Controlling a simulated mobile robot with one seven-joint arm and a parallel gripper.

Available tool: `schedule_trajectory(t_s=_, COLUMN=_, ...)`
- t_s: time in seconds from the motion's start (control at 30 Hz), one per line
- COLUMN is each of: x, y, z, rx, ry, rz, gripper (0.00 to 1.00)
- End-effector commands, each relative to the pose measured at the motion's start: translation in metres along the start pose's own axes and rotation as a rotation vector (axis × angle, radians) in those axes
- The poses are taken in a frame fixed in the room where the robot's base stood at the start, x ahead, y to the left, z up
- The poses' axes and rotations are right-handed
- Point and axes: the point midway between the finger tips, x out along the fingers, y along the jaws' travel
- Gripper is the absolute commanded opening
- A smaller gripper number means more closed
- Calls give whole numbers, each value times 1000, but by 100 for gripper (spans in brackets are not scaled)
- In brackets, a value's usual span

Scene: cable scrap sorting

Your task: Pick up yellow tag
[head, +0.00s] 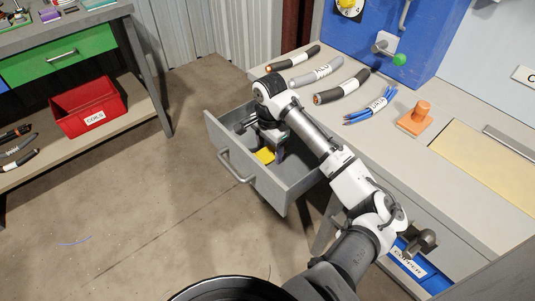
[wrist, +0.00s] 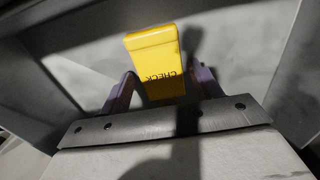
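The yellow tag (head: 264,156) is inside the open grey drawer (head: 240,165). In the wrist view the yellow tag (wrist: 153,50) shows dark lettering that reads "CHECK", upside down. My gripper (head: 274,142) reaches down into the drawer, close to the tag. In the wrist view my gripper (wrist: 166,80) has its two dark purple fingers apart, one on each side of the tag's near end. A gap shows between the tag and the right finger. Contact at the left finger cannot be told. The lower part of the tag is in shadow.
The drawer walls stand close around my gripper. On the grey bench (head: 400,155) lie several labelled cable pieces, a blue wire bundle (head: 371,108) and an orange block with a knob (head: 414,119). A red bin (head: 88,105) sits on the left shelf.

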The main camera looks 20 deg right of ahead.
Motion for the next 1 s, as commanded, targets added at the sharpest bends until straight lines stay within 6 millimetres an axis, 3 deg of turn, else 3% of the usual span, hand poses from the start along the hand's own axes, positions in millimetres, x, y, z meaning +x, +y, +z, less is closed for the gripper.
schedule_trajectory(t_s=0.03, x=0, y=0, z=0, rx=0, ry=0, rz=0, gripper=57)
schedule_trajectory(t_s=0.27, x=0, y=0, z=0, rx=0, ry=0, rz=0, gripper=28)
schedule_trajectory(t_s=0.67, x=-9, y=0, z=0, rx=0, ry=0, rz=-1, gripper=28)
schedule_trajectory(t_s=0.87, x=-40, y=-1, z=0, rx=-2, ry=2, rz=-3, gripper=28)
schedule_trajectory(t_s=1.0, x=-82, y=-1, z=-1, rx=-1, ry=6, rz=-2, gripper=28)
